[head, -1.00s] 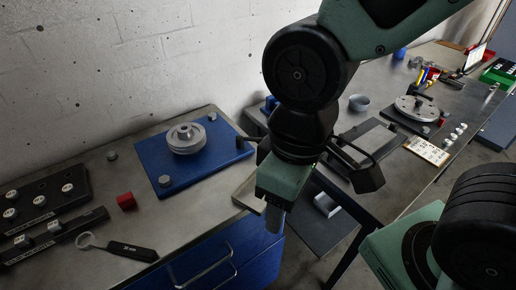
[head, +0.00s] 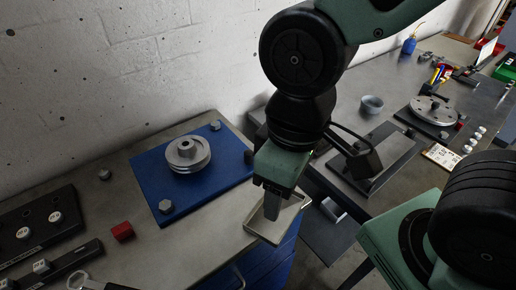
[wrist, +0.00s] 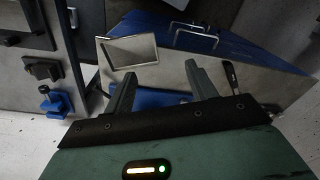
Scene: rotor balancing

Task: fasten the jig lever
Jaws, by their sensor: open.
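The blue jig plate (head: 215,192) lies on the left bench and carries a grey stepped pulley (head: 187,155). Grey hex-shaped pieces sit near two of its corners, and a small dark piece (head: 249,157) stands at its right edge. I cannot tell whether that piece is the jig lever. My gripper (head: 271,208) points down, right of the plate, and looks apart from it. In the wrist view my gripper (wrist: 161,70) has its two fingers spread with nothing held between them. A blue surface shows behind the fingers.
A shallow tray (head: 293,214) is by my gripper at the bench's right edge. A red block (head: 122,231) and black racks (head: 38,232) are on the left. The right bench holds a round disc fixture (head: 433,109) and a grey cup (head: 372,104). A blue drawer front with a handle (wrist: 193,33) shows in the wrist view.

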